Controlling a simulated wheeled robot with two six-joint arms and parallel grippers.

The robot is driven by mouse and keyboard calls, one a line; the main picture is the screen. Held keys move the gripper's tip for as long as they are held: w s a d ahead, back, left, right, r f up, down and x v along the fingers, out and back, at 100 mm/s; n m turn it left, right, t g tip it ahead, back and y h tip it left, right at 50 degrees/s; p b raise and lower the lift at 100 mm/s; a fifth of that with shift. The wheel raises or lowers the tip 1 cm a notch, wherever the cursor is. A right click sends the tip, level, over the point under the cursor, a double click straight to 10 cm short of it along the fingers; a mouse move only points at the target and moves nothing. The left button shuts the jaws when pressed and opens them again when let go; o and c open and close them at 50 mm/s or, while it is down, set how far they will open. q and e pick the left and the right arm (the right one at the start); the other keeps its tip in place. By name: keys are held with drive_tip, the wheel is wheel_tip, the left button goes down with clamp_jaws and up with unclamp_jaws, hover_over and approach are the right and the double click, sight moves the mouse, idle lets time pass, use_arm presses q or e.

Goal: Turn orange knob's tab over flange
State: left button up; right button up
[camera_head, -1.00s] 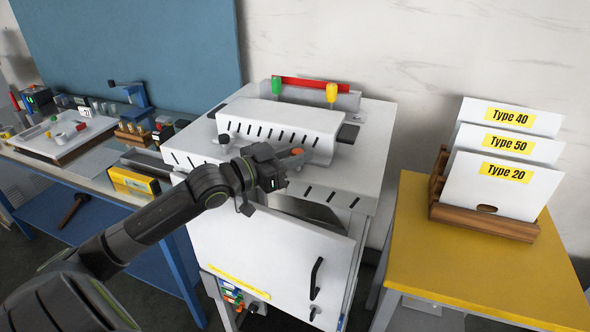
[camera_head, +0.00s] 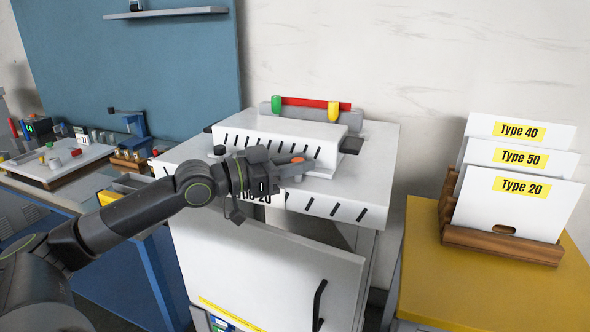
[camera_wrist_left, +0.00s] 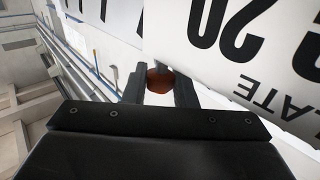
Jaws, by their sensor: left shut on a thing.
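The orange knob (camera_head: 297,160) is on the front of the white machine (camera_head: 340,190), below its slotted upper box. My left gripper (camera_head: 300,166) comes in from the left and is shut on the orange knob. In the left wrist view the knob (camera_wrist_left: 160,80) shows as a dark orange-red round between the two fingers (camera_wrist_left: 159,88). A white plate (camera_wrist_left: 255,50) with large black lettering, including "20", lies close to the fingers there. The knob's tab and the flange cannot be made out clearly. My right gripper is not in view.
A green knob (camera_head: 277,105) and a yellow knob (camera_head: 333,111) stand by a red bar (camera_head: 308,102) at the machine's back. A wooden rack (camera_head: 500,246) of labelled plates stands on the yellow table (camera_head: 440,285) at right. A cluttered workbench is at left.

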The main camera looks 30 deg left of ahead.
use_arm(q)
drive_tip(key=shift+f, duration=0.2)
drive_tip(key=o, duration=1)
drive_tip(key=shift+w+d, duration=0.15)
drive_tip(key=shift+w, duration=0.05)
drive_tip(key=shift+c, duration=0.2)
drive_tip(key=shift+s, duration=0.1)
